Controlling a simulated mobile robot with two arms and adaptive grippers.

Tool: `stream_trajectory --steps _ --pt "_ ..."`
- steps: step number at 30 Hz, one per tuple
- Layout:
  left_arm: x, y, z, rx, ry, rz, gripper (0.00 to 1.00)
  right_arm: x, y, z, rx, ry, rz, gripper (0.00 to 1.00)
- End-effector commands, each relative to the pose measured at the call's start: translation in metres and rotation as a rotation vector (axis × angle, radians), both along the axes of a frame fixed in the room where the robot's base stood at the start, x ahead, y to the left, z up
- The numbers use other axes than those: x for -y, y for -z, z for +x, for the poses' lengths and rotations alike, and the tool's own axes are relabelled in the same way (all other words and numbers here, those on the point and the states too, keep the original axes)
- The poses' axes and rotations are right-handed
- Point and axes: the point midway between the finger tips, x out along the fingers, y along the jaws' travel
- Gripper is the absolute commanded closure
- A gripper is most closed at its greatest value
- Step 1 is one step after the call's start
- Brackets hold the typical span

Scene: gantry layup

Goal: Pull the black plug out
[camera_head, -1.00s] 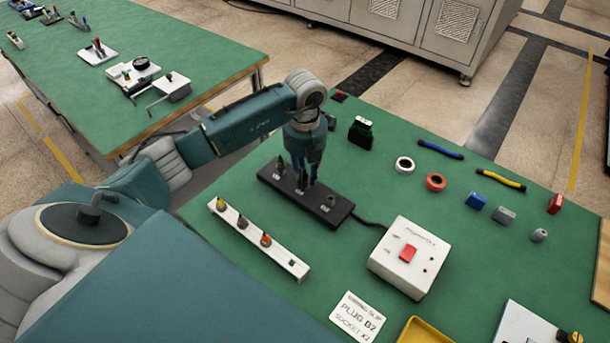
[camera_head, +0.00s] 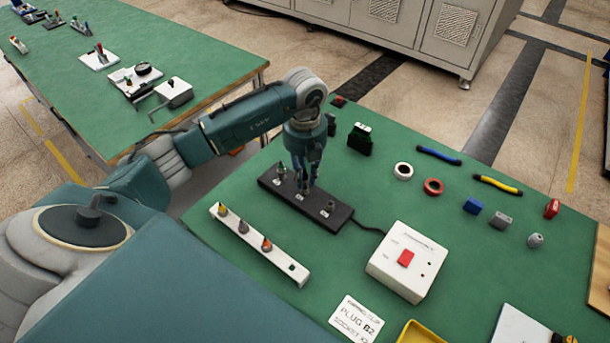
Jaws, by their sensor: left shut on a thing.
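A black socket strip (camera_head: 342,219) lies on the green table, with a cable leading from its right end. My left gripper (camera_head: 305,184) points down over the middle of the strip. It is shut on the black plug there, which the fingers mostly hide. I cannot tell whether the plug is still seated or raised. A small dark plug or socket (camera_head: 281,171) shows at the strip's left end and another socket (camera_head: 328,209) at its right end. My right gripper is not in view.
A white rack (camera_head: 293,273) with several coloured plugs stands in front. A white box with a red switch (camera_head: 406,258) is to the right. A card (camera_head: 356,318) reads "PLUG B2".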

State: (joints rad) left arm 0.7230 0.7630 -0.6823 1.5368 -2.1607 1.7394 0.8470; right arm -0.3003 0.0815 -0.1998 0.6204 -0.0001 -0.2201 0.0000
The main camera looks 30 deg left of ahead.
Motion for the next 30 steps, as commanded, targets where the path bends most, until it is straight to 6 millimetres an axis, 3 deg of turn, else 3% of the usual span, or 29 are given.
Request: stream_trajectory --steps 17,30 --pt "0.0 -0.003 0.0 0.0 0.0 0.0 1.0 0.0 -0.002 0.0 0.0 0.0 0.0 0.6" --pt "0.0 -0.026 0.0 0.0 0.0 0.0 1.0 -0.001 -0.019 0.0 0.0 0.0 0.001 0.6"
